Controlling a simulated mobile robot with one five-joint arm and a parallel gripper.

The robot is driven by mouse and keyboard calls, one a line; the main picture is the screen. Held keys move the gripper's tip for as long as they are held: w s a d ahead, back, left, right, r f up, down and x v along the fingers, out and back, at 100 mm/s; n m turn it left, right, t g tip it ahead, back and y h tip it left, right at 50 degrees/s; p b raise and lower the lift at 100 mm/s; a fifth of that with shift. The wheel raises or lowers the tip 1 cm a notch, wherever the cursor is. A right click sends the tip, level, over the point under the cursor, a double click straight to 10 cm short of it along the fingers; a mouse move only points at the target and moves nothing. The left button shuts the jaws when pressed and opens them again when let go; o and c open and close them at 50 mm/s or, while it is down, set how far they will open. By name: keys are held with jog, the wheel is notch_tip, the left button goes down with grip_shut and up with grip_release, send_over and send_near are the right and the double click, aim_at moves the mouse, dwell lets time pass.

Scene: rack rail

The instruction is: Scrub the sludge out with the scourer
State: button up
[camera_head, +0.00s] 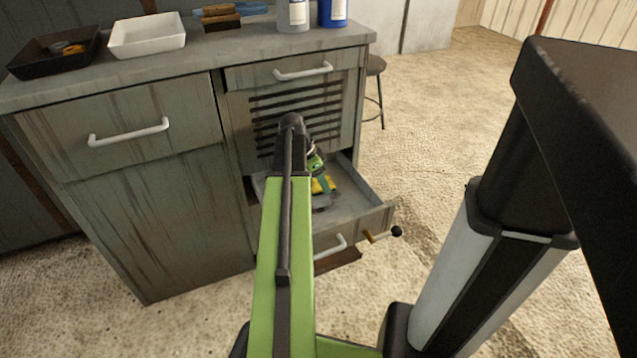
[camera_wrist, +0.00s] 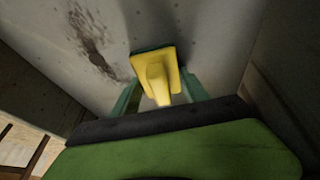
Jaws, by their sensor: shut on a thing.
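The scourer (camera_wrist: 157,77) has a yellow handle and a flat pad with a green edge. It also shows in the head view (camera_head: 328,184), partly hidden by my arm. My gripper (camera_wrist: 160,92) is shut on its handle, with a green finger on each side. The scourer is inside the open lower drawer (camera_head: 357,196), at or near the grey floor; contact is unclear. The sludge (camera_wrist: 92,44) is a dark, speckled smear on the drawer floor, left of the scourer in the wrist view. In the head view my arm covers part of the drawer.
The drawer walls stand close around my gripper. The cabinet (camera_head: 160,215) has an upper drawer (camera_head: 295,70) above. A dark tray (camera_head: 30,62), a white tray (camera_head: 148,36), brushes (camera_head: 220,18) and bottles (camera_head: 293,14) stand on top. A stool (camera_head: 375,68) is behind.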

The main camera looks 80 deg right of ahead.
aim_at(336, 198)
jog(key=shift+s+d+h, duration=0.15)
jog(key=shift+d+h, duration=0.2)
jog(key=shift+d, duration=0.2)
jog(key=shift+s+d+h, duration=0.15)
jog(key=shift+d+h, duration=0.2)
jog(key=shift+d, duration=0.2)
jog(key=shift+s+a+f, duration=0.1)
jog(key=shift+s+a, duration=0.6)
jog(key=shift+a, duration=0.3)
jog(key=shift+s+a+f, duration=0.1)
jog(key=shift+s+a, duration=0.6)
jog(key=shift+a, duration=0.25)
jog(key=shift+s+a+f, duration=0.1)
jog(key=shift+s+a, duration=0.6)
jog(key=shift+a, duration=0.3)
notch_tip(336, 198, up, 6)
jog(key=p, duration=0.5)
jog(key=shift+d+p, duration=0.1)
jog(key=shift+p, duration=0.2)
jog(key=shift+r, duration=0.1)
notch_tip(336, 198, up, 3)
jog(key=p, duration=0.3)
